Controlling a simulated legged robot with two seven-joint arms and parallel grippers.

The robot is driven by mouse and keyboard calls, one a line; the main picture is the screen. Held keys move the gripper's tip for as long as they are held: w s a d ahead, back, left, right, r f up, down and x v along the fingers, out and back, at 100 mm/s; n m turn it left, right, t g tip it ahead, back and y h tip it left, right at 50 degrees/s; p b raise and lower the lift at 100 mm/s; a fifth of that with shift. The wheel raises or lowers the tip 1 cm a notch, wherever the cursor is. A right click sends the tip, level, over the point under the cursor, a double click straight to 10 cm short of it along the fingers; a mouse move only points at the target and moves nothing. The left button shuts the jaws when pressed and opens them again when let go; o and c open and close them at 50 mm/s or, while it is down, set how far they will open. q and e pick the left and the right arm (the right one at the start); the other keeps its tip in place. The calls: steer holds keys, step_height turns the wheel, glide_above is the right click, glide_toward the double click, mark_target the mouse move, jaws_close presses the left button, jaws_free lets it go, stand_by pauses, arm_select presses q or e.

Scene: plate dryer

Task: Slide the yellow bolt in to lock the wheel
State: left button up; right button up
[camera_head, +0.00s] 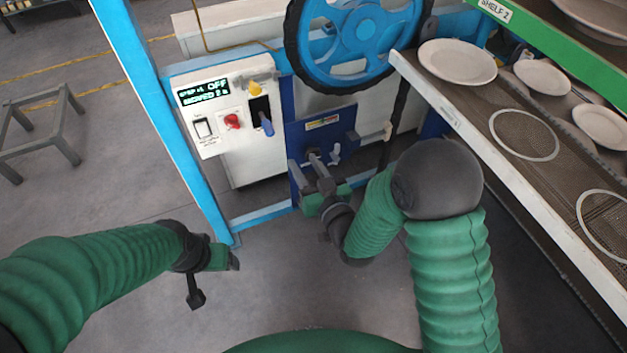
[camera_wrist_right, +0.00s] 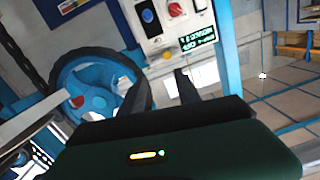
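The large blue wheel (camera_head: 365,35) with a black rim stands at the top middle; it also shows at the left of the right wrist view (camera_wrist_right: 95,100). A small yellow knob (camera_head: 256,90), which looks like the bolt's, sits at the top right of the white control panel (camera_head: 205,100), left of the wheel. Whether it is engaged with the wheel cannot be told. My right gripper (camera_head: 308,168) is in front of the blue plate below the wheel, lower right of the knob. Its fingers (camera_wrist_right: 161,85) stand apart with nothing between them. My left gripper (camera_head: 222,262) is low at left, apart from everything; its fingers are unclear.
A rack (camera_head: 500,150) with white plates stands at the right, close to my right arm. A blue post (camera_head: 165,115) rises left of the panel.

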steer(key=v, duration=0.5)
steer(key=shift+s+b, duration=0.1)
steer(key=shift+b, duration=0.2)
